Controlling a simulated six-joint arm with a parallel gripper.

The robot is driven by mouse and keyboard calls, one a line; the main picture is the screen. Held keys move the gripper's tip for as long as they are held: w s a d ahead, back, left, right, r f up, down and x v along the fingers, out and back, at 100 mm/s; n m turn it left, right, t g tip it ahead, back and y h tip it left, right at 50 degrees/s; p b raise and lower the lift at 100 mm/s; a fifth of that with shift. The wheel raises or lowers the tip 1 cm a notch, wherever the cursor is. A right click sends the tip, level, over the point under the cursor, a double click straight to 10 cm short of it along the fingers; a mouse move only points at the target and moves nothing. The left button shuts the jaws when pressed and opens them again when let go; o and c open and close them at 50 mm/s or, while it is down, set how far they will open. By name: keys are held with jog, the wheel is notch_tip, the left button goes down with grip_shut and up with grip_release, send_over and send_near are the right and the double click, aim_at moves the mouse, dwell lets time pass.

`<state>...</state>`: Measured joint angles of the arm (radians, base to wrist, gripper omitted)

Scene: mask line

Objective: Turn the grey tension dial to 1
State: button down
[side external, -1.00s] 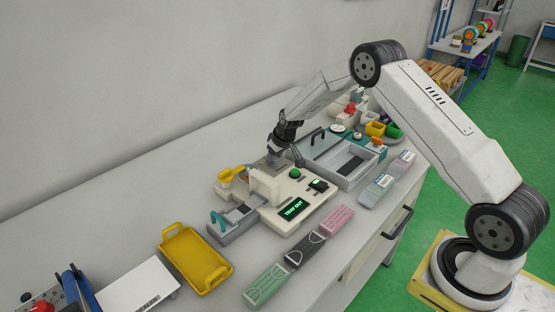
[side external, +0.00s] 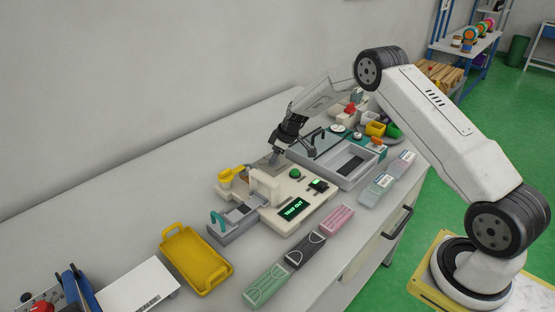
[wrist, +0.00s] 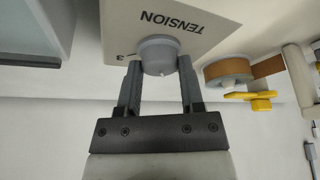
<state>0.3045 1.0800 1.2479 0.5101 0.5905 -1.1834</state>
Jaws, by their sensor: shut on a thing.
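The grey tension dial (wrist: 160,52) is a round knob on a cream panel marked TENSION, which appears upside down in the wrist view. A digit that looks like 3 shows at the dial's lower left; other marks and the pointer are hidden or out of view. My gripper (wrist: 159,69) is shut on the dial, one finger on each side. In the side external view my gripper (side external: 277,156) is at the back of the cream machine (side external: 270,207), and the dial is too small and covered to make out there.
The machine has a green-lit display (side external: 293,209) and a green button (side external: 295,174). A grey tray (side external: 345,165) stands close to its right. A yellow part (wrist: 250,97) and a tan roll (wrist: 228,70) are near the dial. A yellow tray (side external: 195,260) lies to the left.

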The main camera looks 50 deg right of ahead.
jog(key=shift+d+n+g+y, duration=0.1)
jog(key=shift+n+g+y, duration=0.35)
jog(key=shift+n, duration=1.15)
jog(key=shift+c, duration=1.1)
grip_release()
jog(key=v, duration=0.7)
jog(key=shift+d+r, duration=0.2)
jog(key=shift+r, duration=0.15)
jog(key=shift+s+a, duration=0.1)
